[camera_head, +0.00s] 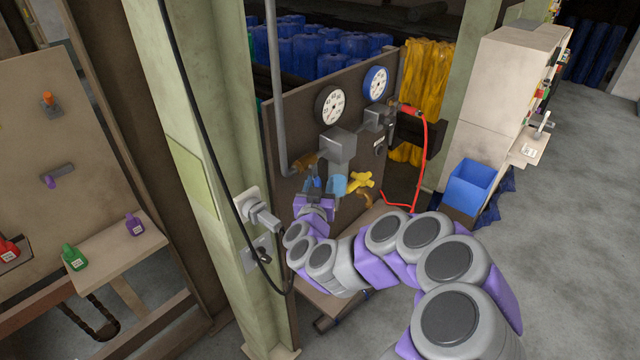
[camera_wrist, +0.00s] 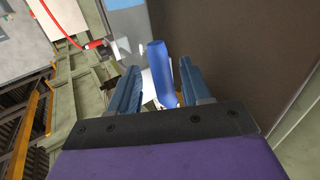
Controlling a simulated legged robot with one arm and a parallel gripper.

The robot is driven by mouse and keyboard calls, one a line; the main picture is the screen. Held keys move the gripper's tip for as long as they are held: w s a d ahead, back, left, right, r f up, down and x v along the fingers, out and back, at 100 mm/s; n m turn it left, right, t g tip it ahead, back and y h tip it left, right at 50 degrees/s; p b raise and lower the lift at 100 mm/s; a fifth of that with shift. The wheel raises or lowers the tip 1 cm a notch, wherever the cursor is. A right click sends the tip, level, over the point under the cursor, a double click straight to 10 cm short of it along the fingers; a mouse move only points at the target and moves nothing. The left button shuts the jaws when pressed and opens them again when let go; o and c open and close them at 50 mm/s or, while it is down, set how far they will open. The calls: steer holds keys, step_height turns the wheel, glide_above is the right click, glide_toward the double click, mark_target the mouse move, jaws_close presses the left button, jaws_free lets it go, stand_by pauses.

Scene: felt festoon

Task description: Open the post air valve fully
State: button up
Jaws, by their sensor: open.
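My gripper (camera_head: 315,184) is at the brown panel, below the grey block with the gauges above it. In the wrist view my gripper (camera_wrist: 158,85) is open, its two blue-grey fingers apart. A blue rounded handle (camera_wrist: 158,62) stands between the fingers, with a white part beside its base. No firm grip on it shows. I take this handle as the valve's, but its fitting and how far it is turned are hidden. A yellow cross-shaped handle (camera_head: 360,181) sits on the panel to the right of my gripper.
Two round gauges, one black-rimmed (camera_head: 332,105) and one blue-rimmed (camera_head: 376,83), top the panel (camera_head: 290,125). A red hose (camera_head: 424,150) loops down at its right. A green post (camera_head: 190,110) with a black cable stands close at left. A blue bin (camera_head: 471,184) stands right.

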steer(key=shift+a, duration=0.3)
steer(key=c, duration=0.5)
jaws_close()
